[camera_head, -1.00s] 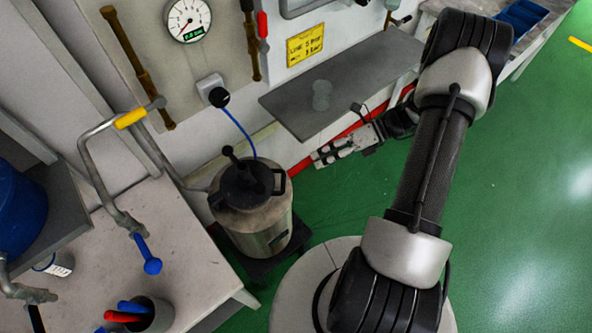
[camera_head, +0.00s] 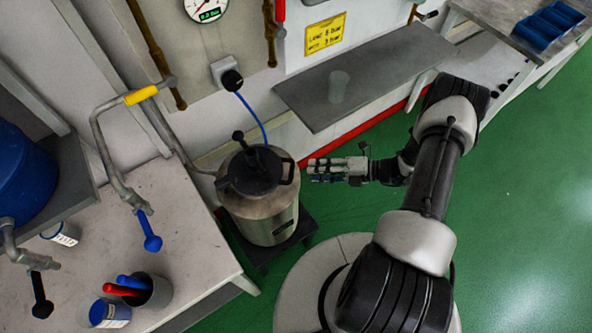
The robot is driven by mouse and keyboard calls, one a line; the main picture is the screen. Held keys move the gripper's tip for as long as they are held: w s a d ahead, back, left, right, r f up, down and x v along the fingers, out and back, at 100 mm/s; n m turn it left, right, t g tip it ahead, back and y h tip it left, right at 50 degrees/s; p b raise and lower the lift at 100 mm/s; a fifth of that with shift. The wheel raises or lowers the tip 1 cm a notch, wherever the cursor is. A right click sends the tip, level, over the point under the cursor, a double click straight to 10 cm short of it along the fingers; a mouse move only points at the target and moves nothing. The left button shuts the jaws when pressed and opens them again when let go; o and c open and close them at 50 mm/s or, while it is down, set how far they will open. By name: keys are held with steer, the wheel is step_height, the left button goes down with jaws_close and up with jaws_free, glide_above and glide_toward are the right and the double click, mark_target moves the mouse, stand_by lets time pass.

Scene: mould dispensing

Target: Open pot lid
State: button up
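The pot (camera_head: 262,212) is a metal vessel standing on a low dark stand beside the bench. Its dark lid (camera_head: 254,170) sits on top, with a black handle sticking up and black grips at the rim. A blue hose runs from the wall to the lid area. My gripper (camera_head: 318,171) is to the right of the pot, pointing left towards it, at about lid height in the picture and apart from it. Its fingers are small in this view, and I cannot tell whether they are open or shut.
A grey shelf (camera_head: 375,75) with a translucent cup (camera_head: 339,86) juts from the wall above my gripper. A bench (camera_head: 195,225) at left carries a holder with red and blue handled tools. A bent pipe with a yellow sleeve (camera_head: 141,95) rises behind it. Green floor lies open at right.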

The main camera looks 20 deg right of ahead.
steer(key=x, duration=0.7)
steer(key=shift+w+a+f+b, duration=0.1)
steer(key=shift+w+a+b, duration=0.05)
steer(key=shift+a+b, duration=0.25)
steer(key=shift+d, duration=0.1)
steer(key=shift+c, duration=0.3)
jaws_close()
